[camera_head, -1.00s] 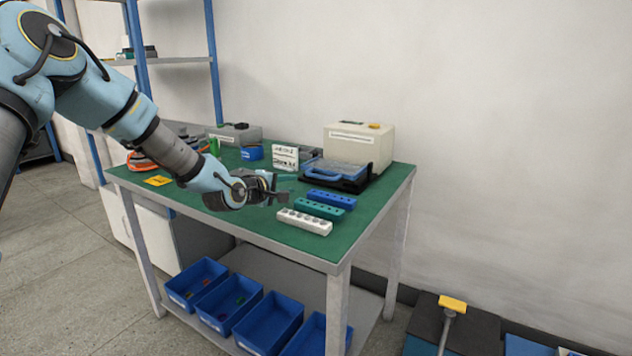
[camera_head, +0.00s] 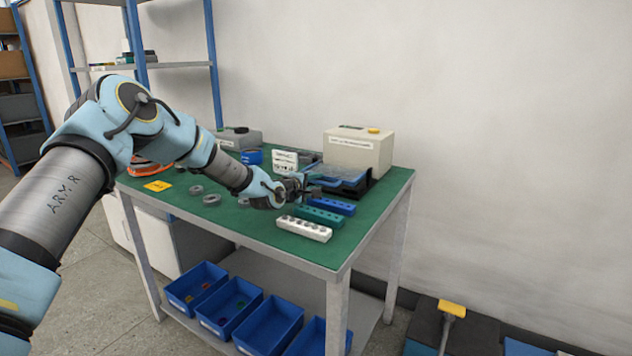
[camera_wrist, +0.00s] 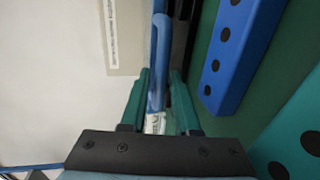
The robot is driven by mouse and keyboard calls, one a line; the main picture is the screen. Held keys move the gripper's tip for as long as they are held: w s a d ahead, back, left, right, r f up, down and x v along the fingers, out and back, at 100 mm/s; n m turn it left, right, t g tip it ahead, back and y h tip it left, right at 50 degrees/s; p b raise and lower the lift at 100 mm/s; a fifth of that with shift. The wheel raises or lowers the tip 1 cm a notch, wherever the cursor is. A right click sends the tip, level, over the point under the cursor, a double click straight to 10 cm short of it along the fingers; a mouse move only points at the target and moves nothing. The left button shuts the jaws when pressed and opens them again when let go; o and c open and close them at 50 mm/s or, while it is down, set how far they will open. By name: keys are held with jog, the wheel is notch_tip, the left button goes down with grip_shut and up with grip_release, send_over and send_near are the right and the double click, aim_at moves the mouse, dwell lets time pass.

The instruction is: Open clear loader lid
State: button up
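The loader is a cream box (camera_head: 362,150) on the green bench, with a black base in front. Its blue-framed clear lid (camera_head: 343,177) appears to lie flat on that base. My gripper (camera_head: 310,191) is at the lid's front left edge. In the wrist view its two teal fingers (camera_wrist: 160,88) are apart, with the lid's blue edge (camera_wrist: 158,55) running between them. I cannot tell whether either finger touches it. My gripper hides part of the lid's front edge in the head view.
Blue (camera_head: 331,201), teal (camera_head: 319,215) and white (camera_head: 304,229) hole blocks lie just in front of my gripper. A white sign (camera_head: 285,160) stands left of the loader. Grey rings (camera_head: 211,200) lie on the left of the bench. The bench's front right is clear.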

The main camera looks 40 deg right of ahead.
jog(key=shift+c, duration=0.4)
grip_shut()
dwell(1.1)
